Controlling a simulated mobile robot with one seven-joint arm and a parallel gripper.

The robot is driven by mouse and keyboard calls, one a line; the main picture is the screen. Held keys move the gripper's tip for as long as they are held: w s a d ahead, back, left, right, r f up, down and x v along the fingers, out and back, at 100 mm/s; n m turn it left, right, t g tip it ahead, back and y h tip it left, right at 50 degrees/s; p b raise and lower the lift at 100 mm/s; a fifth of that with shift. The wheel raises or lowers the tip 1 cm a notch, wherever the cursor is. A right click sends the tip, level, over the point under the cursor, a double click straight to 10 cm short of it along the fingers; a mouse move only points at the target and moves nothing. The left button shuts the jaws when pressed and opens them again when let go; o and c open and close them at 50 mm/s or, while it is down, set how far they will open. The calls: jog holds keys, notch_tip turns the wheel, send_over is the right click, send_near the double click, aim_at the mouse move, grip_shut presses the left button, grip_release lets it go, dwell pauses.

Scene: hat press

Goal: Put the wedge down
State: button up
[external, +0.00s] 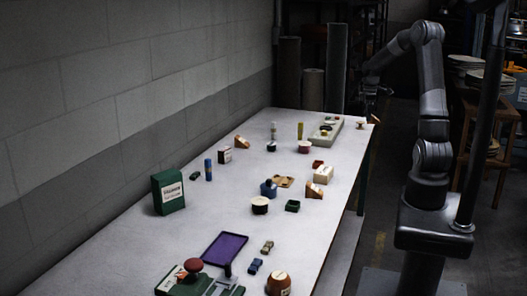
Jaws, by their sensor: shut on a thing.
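My gripper (371,106) is small and dark at the far right corner of the table (218,205). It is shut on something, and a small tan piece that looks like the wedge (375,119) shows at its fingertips. I cannot tell whether this piece touches the tabletop. Two other tan, wedge-shaped blocks stand on the table: one near the wall (241,142) and one near the right edge (315,190).
A grey tray (322,136) lies near the gripper. A green box (168,191) stands by the wall, and a purple tray (224,247) lies nearer the camera. Several small blocks and tubs fill the middle. Bare tabletop shows between them.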

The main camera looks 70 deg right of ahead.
jog(key=w+a+n, duration=1.7)
jog(key=w+a, duration=0.7)
jog(key=w, duration=0.4)
jog(key=w+a+n, duration=0.4)
jog(key=a+n, duration=0.2)
jog(key=a, duration=0.9)
jog(key=w+a+n, duration=0.4)
jog(key=a+n, duration=0.2)
jog(key=a, duration=0.9)
jog(key=a+f, duration=0.2)
jog(key=a, duration=0.1)
jog(key=w+a+f, duration=0.1)
jog(key=a+f, duration=0.1)
jog(key=a, duration=0.2)
jog(key=w+a+f, duration=0.1)
jog(key=a+f, duration=0.1)
jog(key=a, duration=0.1)
jog(key=shift+a+f, duration=0.2)
jog(key=shift+a, duration=0.05)
jog(key=shift+w+a+f, duration=0.1)
jog(key=shift+a+f, duration=0.2)
jog(key=shift+a, duration=0.05)
jog(key=shift+f, duration=1.9)
